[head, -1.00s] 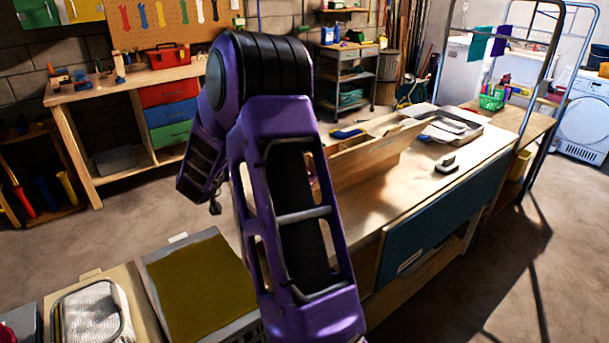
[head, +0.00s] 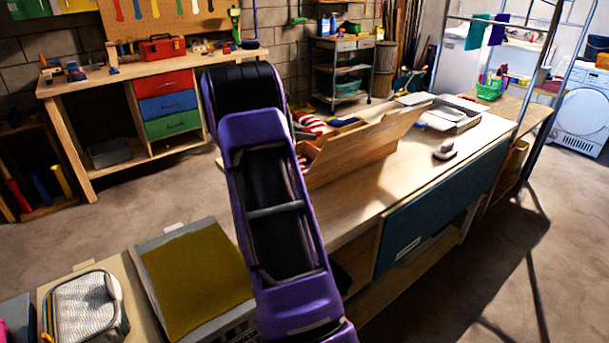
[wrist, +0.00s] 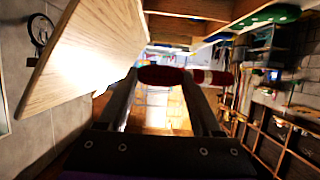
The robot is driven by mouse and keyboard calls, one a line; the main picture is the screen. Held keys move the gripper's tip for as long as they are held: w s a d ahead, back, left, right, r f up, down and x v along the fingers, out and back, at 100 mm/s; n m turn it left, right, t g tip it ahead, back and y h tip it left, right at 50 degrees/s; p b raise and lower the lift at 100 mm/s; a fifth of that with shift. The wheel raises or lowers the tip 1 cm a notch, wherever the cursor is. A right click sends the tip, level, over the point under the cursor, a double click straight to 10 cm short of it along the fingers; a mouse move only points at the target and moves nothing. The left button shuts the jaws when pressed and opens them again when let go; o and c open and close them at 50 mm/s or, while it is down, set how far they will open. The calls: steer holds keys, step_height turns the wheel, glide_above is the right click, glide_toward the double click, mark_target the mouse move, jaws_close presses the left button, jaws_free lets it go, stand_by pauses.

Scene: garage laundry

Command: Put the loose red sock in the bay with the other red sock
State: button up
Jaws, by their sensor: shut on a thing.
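My gripper (wrist: 162,78) is shut on a red sock (wrist: 160,75) in the wrist view. Its red-and-white striped part (wrist: 218,77) sticks out to the right of the fingers. In the head view my arm hides the gripper. A red-and-white striped piece (head: 311,123) shows just right of my arm, at the far side of the wooden divided box (head: 365,150) on the bench. Another small striped bit (head: 302,161) shows lower, between my arm and the box. I cannot tell which of these is the held sock. The box's bays are mostly hidden behind its raised board.
The bench (head: 380,205) also carries a grey tray (head: 455,117) and a small dark-and-white object (head: 445,150). In the wrist view a large wooden panel (wrist: 95,50) stands close on the left.

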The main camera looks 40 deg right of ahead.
step_height(320, 180, down, 10)
steer(key=b, duration=0.2)
steer(key=shift+a+r+b, duration=0.1)
steer(key=shift+b, duration=0.25)
steer(key=shift+f+p, duration=0.3)
steer(key=shift+f, duration=0.3)
steer(key=o, duration=1.1)
steer(key=shift+c, duration=0.2)
